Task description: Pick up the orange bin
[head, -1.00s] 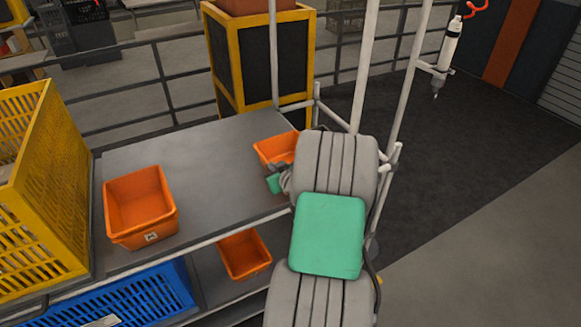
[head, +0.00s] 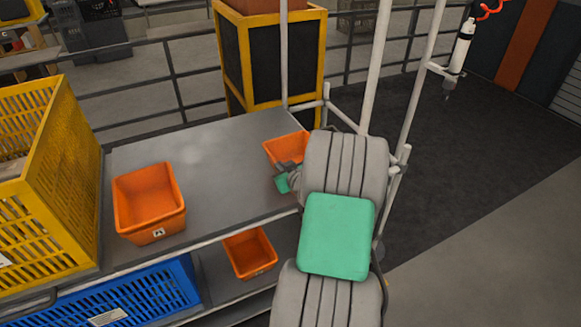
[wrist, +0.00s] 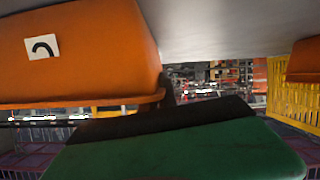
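One orange bin (head: 285,146) stands at the right end of the grey tabletop, partly hidden by my arm. My gripper (head: 285,182) is just in front of it, mostly hidden behind my forearm. In the wrist view, an orange bin (wrist: 100,70) with a white label is very close at the upper left, and a green and black part of my gripper fills the bottom. I cannot tell whether the fingers are open or touch the bin. A second orange bin (head: 150,228) stands on the left of the tabletop. A third orange bin (head: 250,258) is on the lower shelf.
The grey tabletop (head: 225,170) is clear between its two bins. A yellow crate (head: 75,190) stands at its left, with a blue crate (head: 130,300) below. White posts (head: 375,70) rise by the right end. A yellow-framed dark box (head: 270,65) stands behind.

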